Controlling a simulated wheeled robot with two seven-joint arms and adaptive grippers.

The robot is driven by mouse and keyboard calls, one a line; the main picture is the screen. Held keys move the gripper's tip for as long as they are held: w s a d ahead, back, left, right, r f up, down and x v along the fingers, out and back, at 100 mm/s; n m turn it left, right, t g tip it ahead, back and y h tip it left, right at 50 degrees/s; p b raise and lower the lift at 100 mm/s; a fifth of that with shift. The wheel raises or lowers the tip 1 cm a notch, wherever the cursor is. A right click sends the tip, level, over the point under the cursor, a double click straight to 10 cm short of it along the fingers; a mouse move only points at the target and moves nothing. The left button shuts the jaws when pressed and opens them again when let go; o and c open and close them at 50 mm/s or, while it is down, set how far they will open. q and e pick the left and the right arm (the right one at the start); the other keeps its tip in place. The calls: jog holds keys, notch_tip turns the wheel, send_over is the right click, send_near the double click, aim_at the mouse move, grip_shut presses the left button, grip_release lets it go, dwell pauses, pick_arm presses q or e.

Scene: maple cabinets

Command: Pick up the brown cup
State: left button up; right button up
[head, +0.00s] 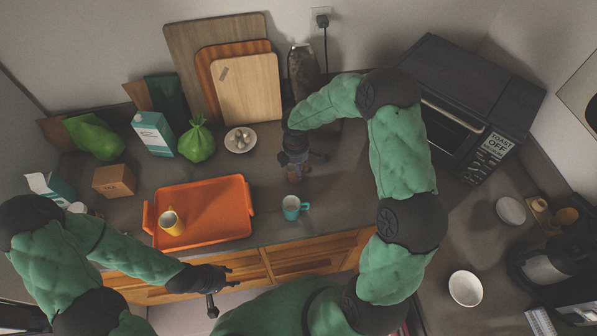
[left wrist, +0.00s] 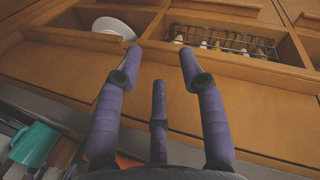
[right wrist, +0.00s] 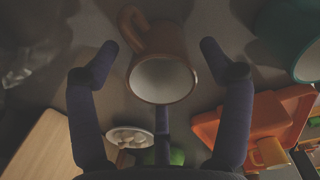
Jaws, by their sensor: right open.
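The brown cup (right wrist: 163,42) has a pale inside and a handle pointing to the upper left in the right wrist view. My right gripper (right wrist: 158,50) is open, with its fingers on either side of the cup and apart from it in the picture. In the head view my right gripper (head: 296,160) is low over the counter and hides most of the cup. My left gripper (head: 222,289) is open and empty in front of the counter edge; the left wrist view shows its spread fingers (left wrist: 160,55) before the wooden drawers.
A teal cup (head: 291,207) stands just in front of my right gripper. An orange tray (head: 232,193) holds a yellow cup (head: 171,222). A plate of eggs (head: 240,139), green bags and cutting boards (head: 248,90) stand behind. A toaster oven (head: 465,100) is at right.

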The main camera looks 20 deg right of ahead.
jog(key=shift+f, duration=0.55)
jog(key=c, duration=1.4)
jog(key=shift+r, duration=0.15)
